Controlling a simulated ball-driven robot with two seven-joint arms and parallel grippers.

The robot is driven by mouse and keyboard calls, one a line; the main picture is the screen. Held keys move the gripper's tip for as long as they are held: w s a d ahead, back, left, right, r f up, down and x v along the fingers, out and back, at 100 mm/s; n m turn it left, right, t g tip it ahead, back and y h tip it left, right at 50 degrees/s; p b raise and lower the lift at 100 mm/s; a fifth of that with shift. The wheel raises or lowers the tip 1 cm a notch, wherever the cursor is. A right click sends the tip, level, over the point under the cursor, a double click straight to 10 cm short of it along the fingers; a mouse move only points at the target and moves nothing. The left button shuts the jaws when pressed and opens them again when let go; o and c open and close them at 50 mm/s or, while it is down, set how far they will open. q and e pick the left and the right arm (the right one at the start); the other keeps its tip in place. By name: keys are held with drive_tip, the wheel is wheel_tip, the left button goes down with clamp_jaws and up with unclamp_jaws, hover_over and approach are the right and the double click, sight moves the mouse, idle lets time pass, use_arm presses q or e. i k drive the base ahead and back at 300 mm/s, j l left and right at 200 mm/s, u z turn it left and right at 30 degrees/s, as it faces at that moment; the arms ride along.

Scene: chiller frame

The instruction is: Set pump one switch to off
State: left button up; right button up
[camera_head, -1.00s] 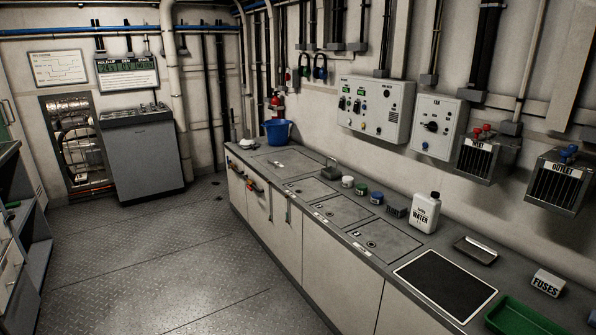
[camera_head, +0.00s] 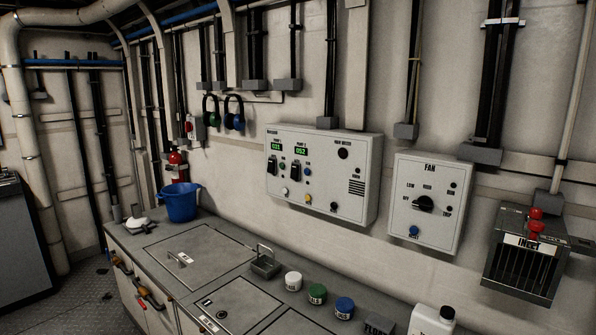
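The pump control panel (camera_head: 322,178) is a white box on the wall above the counter. On its left side are two green displays. Below the left display is the black pump one switch (camera_head: 272,165), and beside it is a second black switch (camera_head: 296,168). The labels are small, and I cannot tell the position of either switch. Neither of my grippers shows in the head view.
A fan panel (camera_head: 427,203) with a black knob hangs to the right, then the inlet box (camera_head: 523,262). Below runs a grey counter (camera_head: 215,285) with a blue bucket (camera_head: 180,203), several small jars and a white bottle (camera_head: 432,321). Floor shows at lower left.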

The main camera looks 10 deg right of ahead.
sight(271, 162)
drive_tip(key=i+j+z, duration=0.1)
drive_tip(key=j, duration=0.4)
drive_tip(key=i+j, duration=0.3)
drive_tip(key=j, duration=0.25)
drive_tip(key=i+j+z, duration=0.15)
drive_tip(key=j, duration=0.4)
drive_tip(key=i+j+z, duration=0.1)
drive_tip(key=j, duration=0.45)
drive_tip(key=i+j, duration=0.25)
drive_tip(key=j, duration=0.3)
drive_tip(key=i+j+z, duration=0.15)
drive_tip(key=j, duration=0.45)
drive_tip(key=i+j+z, duration=0.1)
drive_tip(key=j, duration=0.45)
drive_tip(key=i+j+z, duration=0.1)
drive_tip(key=j, duration=0.5)
